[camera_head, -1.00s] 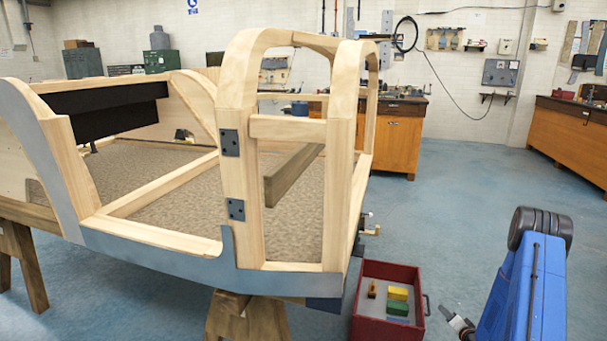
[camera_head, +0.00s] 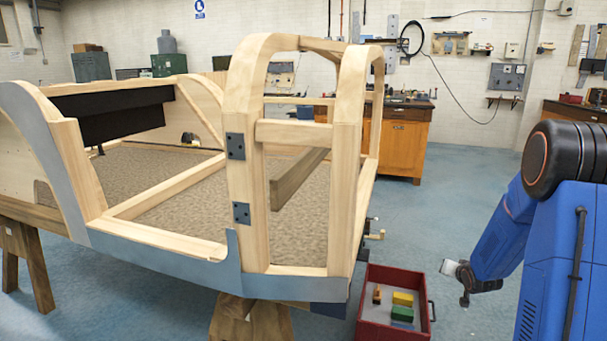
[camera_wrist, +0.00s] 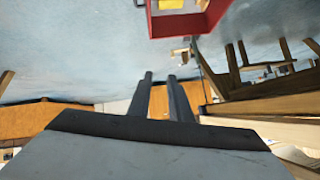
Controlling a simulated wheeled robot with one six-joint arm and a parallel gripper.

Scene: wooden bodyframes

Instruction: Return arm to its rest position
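My blue arm reaches down at the right of the head view, with the end of the arm low beside the red box. My gripper (camera_wrist: 161,78) shows in the wrist view as two dark fingers, apart, with nothing between them. The fingers are clear of the box and the frame. The head view is too small to show the fingers clearly.
A red box (camera_head: 366,330) with several coloured blocks stands on the floor left of my arm; it also shows in the wrist view (camera_wrist: 158,24). The wooden bodyframe (camera_head: 343,190) rests on trestles (camera_head: 250,322) further left. Workbenches (camera_head: 405,145) stand behind, with open blue floor between.

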